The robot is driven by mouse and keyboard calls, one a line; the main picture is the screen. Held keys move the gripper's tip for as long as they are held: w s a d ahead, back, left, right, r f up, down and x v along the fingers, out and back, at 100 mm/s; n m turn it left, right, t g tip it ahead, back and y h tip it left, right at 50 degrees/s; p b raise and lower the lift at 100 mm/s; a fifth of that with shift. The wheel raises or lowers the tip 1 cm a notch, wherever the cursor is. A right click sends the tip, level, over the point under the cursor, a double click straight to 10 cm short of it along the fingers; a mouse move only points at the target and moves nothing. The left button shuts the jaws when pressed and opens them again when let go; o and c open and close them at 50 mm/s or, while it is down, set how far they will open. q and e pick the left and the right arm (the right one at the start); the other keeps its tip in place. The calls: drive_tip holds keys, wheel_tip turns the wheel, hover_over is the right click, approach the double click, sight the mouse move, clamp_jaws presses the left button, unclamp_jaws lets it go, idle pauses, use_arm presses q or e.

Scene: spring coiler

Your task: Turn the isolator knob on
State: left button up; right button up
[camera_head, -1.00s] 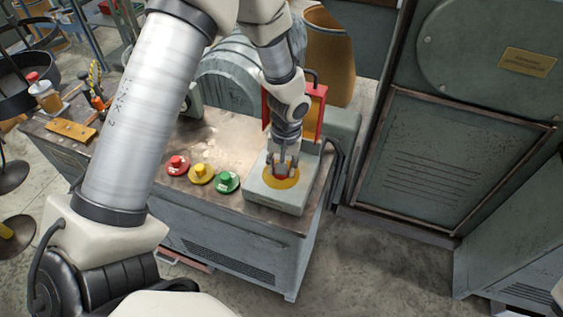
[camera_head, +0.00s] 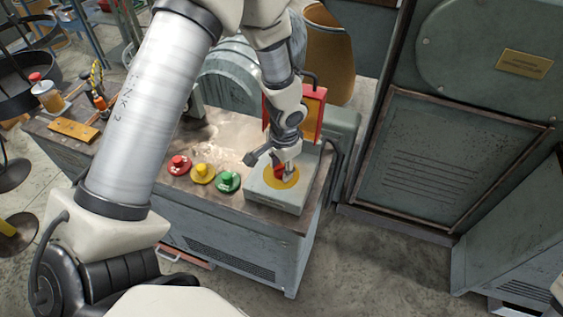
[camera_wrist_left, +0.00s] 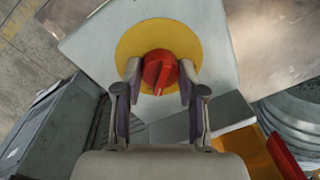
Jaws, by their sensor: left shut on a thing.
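The red isolator knob (camera_head: 279,173) sits on a round yellow plate (camera_head: 272,183) on top of a grey box (camera_head: 276,202) at the bench's right end. The knob (camera_wrist_left: 160,68) shows clearly in the left wrist view, with a raised ridge, in the middle of the yellow plate (camera_wrist_left: 145,32). My left gripper (camera_head: 284,168) is over the box, shut on the knob. In the left wrist view my left gripper's fingers (camera_wrist_left: 159,73) lie on either side of the knob. In the head view the gripper partly hides the knob. My right gripper is not in view.
Red (camera_head: 178,165), yellow (camera_head: 202,173) and green (camera_head: 228,181) push buttons stand in a row left of the box. A red and yellow panel (camera_head: 313,112) stands behind it. A large grey cabinet (camera_head: 450,150) is to the right, across open floor.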

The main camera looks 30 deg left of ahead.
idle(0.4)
use_arm(q)
drive_tip(key=shift+s, duration=0.1)
drive_tip(key=o, duration=1.1)
drive_tip(key=shift+o, duration=0.2)
wheel_tip(320, 180, up, 12)
drive_tip(key=shift+d, duration=0.4)
drive_tip(key=shift+s+f, duration=0.1)
